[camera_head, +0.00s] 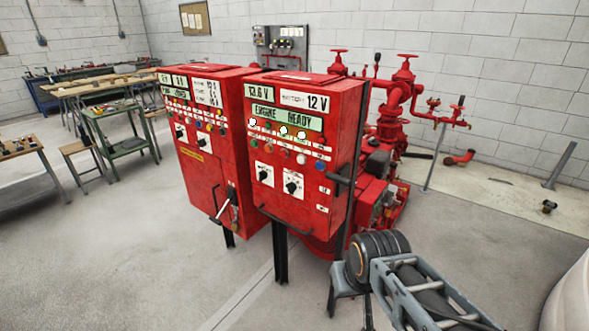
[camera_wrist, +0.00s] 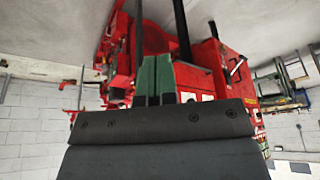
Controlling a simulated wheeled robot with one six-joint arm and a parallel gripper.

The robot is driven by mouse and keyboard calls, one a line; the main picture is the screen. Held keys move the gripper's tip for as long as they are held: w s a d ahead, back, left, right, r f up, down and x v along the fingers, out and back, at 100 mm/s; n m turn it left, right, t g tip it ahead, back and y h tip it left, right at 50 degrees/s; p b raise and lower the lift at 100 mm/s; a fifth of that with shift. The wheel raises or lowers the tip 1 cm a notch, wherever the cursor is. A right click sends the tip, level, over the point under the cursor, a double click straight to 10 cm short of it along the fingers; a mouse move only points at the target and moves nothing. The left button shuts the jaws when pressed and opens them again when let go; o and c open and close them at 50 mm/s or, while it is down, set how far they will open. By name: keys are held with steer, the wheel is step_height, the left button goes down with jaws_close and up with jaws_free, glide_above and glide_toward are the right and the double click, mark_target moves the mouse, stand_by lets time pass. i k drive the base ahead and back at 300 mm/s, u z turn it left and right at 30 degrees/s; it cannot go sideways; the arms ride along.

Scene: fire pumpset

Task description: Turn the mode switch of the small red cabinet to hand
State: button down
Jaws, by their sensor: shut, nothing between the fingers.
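Two red cabinets stand side by side on dark legs in the head view. The right cabinet (camera_head: 297,205) reads "12 V" and "ENGINE READY". It has a row of coloured lamps and two black knobs on white plates, an upper-left knob (camera_head: 263,175) and a lower-right knob (camera_head: 292,187). The left cabinet (camera_head: 208,178) also has two knobs and a handle on its front. I cannot tell which cabinet the task means, nor read the knob labels. My gripper shows in the wrist view (camera_wrist: 156,62), its green fingers together and empty, apart from the cabinets. The wrist view is upside down.
Red pump pipework (camera_head: 400,95) stands behind the right cabinet. A black handle (camera_head: 338,180) sticks out from that cabinet's right edge. Work tables (camera_head: 120,146) and benches stand at the left. The grey floor (camera_head: 130,240) in front of the cabinets is clear.

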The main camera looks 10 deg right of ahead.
mark_target(263, 175)
steer(key=u, duration=0.5)
steer(key=k, duration=0.6)
steer(key=u, duration=1.35)
steer(key=i, duration=1.15)
steer(key=z, duration=0.95)
steer(key=i, duration=0.35)
steer(key=z, duration=0.3)
